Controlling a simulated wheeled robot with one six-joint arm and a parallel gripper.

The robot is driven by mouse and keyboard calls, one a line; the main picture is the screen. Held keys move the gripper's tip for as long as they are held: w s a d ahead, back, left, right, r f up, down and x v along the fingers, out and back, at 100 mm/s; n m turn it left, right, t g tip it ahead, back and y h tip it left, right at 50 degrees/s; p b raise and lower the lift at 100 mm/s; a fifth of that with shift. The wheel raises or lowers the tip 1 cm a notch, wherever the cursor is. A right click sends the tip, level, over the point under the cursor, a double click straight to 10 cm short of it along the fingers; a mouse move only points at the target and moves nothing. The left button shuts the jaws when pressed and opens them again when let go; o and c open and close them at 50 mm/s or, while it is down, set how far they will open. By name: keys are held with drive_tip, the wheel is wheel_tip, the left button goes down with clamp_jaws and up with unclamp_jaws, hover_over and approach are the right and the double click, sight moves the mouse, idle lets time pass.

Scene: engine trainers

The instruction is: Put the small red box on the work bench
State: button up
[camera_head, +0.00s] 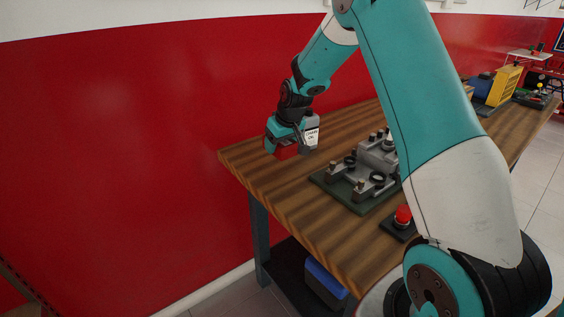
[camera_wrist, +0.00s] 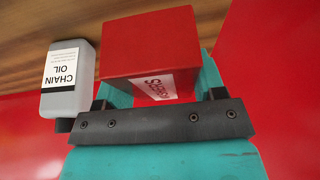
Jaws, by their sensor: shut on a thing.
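The small red box (camera_wrist: 148,48) with a white label is between the jaws of my gripper (camera_wrist: 155,85) in the wrist view. My gripper is shut on it. In the head view the red box (camera_head: 287,152) shows below my gripper (camera_head: 284,143), at the far left corner of the wooden work bench (camera_head: 250,160). The box is at or just above the bench top; I cannot tell whether it touches.
A grey chain oil bottle (camera_wrist: 70,80) stands close beside my gripper, also in the head view (camera_head: 311,132). A grey engine trainer on a dark base (camera_head: 345,192) and a red button (camera_head: 403,215) are nearer. A red wall (camera_head: 120,130) runs behind the bench.

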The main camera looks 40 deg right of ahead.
sight(278, 171)
wheel_tip(278, 171, down, 8)
drive_tip(key=shift+r+p, duration=0.25)
drive_tip(key=shift+p, duration=0.05)
drive_tip(key=shift+f, duration=0.15)
drive_tip(key=o, duration=1)
drive_tip(key=shift+c, duration=0.2)
